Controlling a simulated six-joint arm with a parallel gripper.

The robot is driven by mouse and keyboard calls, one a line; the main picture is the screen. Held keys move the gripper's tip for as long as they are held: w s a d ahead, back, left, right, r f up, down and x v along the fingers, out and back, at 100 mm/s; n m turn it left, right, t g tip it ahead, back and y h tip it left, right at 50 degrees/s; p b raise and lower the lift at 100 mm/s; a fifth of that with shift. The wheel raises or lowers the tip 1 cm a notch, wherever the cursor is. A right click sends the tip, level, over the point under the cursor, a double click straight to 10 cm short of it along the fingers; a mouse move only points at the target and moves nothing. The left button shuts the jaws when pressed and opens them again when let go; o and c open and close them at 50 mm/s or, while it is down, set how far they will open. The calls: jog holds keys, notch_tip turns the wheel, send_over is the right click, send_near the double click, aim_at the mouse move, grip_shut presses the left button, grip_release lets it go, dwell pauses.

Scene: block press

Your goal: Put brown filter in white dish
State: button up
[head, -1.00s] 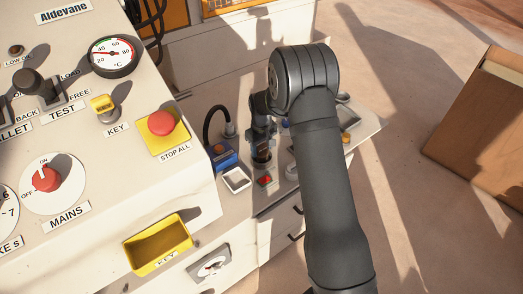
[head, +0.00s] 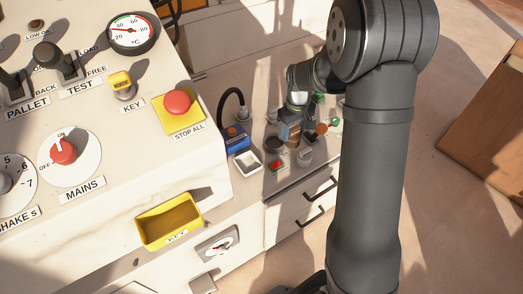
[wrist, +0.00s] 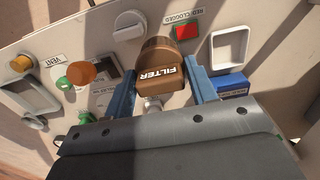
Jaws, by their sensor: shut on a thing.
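The brown filter (wrist: 160,80), a block lettered FILTER, sits between the blue fingers of my gripper (wrist: 162,92) in the wrist view. My gripper is shut on it. A round brown part (wrist: 158,47) shows just beyond the block; I cannot tell whether it belongs to the filter. The white dish (head: 247,162) is a small square tray left of the gripper, and looks empty. It also shows at the upper right of the wrist view (wrist: 231,48).
A red indicator (wrist: 187,31) lies between the filter and the dish. A blue box (head: 236,139) with a black cable stands behind the dish. An orange knob (wrist: 82,73) and several buttons are on the other side. The big control cabinet (head: 110,150) rises at left.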

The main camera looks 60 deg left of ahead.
jog(key=s, duration=0.6)
jog(key=shift+s+a+f, duration=1.2)
jog(key=shift+s+f, duration=0.1)
jog(key=shift+f, duration=0.55)
jog(key=shift+s+a+f, duration=1.25)
jog(key=shift+s+f, duration=0.05)
jog(key=shift+f, duration=0.5)
jog(key=shift+s+a+f, duration=1.2)
jog(key=shift+s+f, duration=0.1)
jog(key=shift+f, duration=0.55)
jog(key=shift+f, duration=0.1)
jog(key=o, duration=1)
notch_tip(320, 180, up, 12)
jog(key=shift+r, duration=0.15)
